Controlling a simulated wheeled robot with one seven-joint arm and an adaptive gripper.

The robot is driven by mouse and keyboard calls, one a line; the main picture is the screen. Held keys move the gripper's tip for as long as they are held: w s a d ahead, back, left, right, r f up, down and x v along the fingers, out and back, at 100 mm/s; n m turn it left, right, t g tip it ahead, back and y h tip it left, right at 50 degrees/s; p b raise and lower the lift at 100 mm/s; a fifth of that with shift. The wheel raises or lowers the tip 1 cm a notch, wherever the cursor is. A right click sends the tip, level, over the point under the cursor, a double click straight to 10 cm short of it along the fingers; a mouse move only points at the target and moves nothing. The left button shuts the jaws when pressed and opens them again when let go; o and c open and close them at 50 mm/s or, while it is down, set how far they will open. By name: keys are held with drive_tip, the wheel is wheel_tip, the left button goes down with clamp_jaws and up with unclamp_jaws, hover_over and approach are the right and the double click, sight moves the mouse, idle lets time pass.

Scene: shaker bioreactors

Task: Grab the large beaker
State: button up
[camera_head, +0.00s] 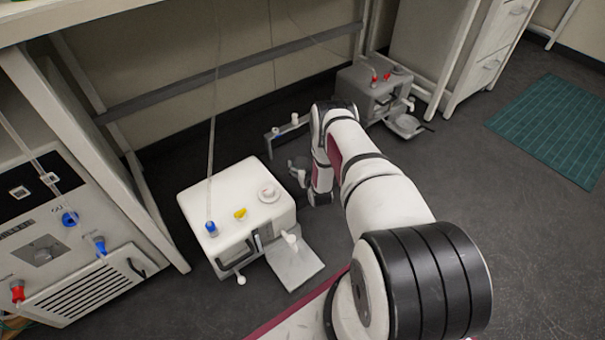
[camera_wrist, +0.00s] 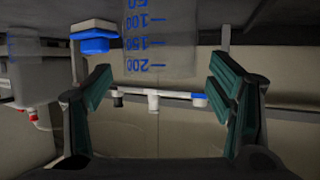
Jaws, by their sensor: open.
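A clear beaker (camera_wrist: 160,40) with blue volume marks hangs into the top middle of the wrist view, upside down in that picture. Its far end is cut off by the frame edge. My gripper (camera_wrist: 160,75) is open, with one green-padded finger on each side of the picture and the beaker's width lying between them. I see no finger touching it, and cannot tell how deep it sits between the fingers. In the head view a small grey, see-through vessel (camera_head: 297,166) stands just left of my arm's end; the fingers are mostly hidden there.
A white machine (camera_head: 232,205) with a flat plate stands on the floor left of my arm. A grey machine (camera_head: 370,92) stands behind. A low rail (camera_head: 290,128) with small fittings is near my wrist. A blue-and-white block (camera_wrist: 95,38) is left of the beaker in the wrist view.

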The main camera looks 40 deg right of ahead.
drive_tip(key=shift+b+x, duration=0.35)
drive_tip(key=shift+x, duration=0.7)
drive_tip(key=c, duration=1.2)
drive_tip(key=shift+r, duration=0.15)
drive_tip(key=shift+c, duration=0.2)
